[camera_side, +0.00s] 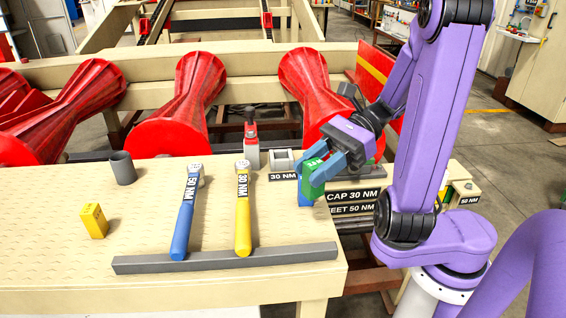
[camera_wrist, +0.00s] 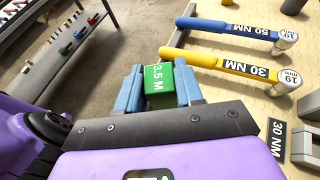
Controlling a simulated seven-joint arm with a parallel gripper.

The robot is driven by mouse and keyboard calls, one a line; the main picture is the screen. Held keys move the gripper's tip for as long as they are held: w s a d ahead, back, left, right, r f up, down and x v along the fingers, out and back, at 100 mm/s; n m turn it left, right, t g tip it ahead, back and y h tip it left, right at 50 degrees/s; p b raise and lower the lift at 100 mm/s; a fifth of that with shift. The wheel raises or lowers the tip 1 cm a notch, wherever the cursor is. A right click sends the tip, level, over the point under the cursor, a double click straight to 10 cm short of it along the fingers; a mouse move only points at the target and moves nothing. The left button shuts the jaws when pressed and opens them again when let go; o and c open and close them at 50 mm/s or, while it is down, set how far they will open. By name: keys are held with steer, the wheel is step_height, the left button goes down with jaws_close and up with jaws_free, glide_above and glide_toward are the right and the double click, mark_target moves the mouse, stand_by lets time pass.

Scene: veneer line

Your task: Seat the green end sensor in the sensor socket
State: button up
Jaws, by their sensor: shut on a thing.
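My gripper (camera_side: 315,184) is at the right end of the bench, its blue fingers shut on the green end sensor (camera_side: 313,168). In the wrist view, the sensor (camera_wrist: 159,84) is a green block marked "3.5 M" between the two fingers (camera_wrist: 160,98). It is held above the bench top, close to its right edge; the gap below is hard to judge. I cannot pick out the sensor socket for certain; a grey fixture (camera_side: 374,174) is partly hidden behind my gripper.
A blue 50 NM wrench (camera_side: 185,218) and a yellow 30 NM wrench (camera_side: 243,215) lie against a grey bar (camera_side: 225,259). A yellow block (camera_side: 94,221), grey cup (camera_side: 122,168), red-grey device (camera_side: 251,148) and grey cradle (camera_side: 282,161) stand on the bench. Red rollers (camera_side: 185,105) are behind.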

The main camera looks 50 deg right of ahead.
mark_target(281, 160)
stand_by(0.4)
steer(key=w+d+f+m+t+h, duration=0.1)
steer(key=w+d+m+t+h, duration=0.15)
steer(key=w+d, duration=0.65)
steer(key=w+d+m+t+h, duration=0.1)
steer(key=w+d+m+t, duration=0.2)
steer(key=w+d, duration=0.55)
steer(key=shift+y, duration=0.25)
steer(key=shift+w+a+f, duration=0.4)
steer(key=shift+f, duration=0.95)
steer(key=shift+w+a+f, duration=0.4)
steer(key=shift+f, duration=1)
steer(key=shift+w+a+f, duration=0.4)
steer(key=shift+f, duration=0.95)
steer(key=shift+f, duration=0.15)
steer(key=o, duration=1.1)
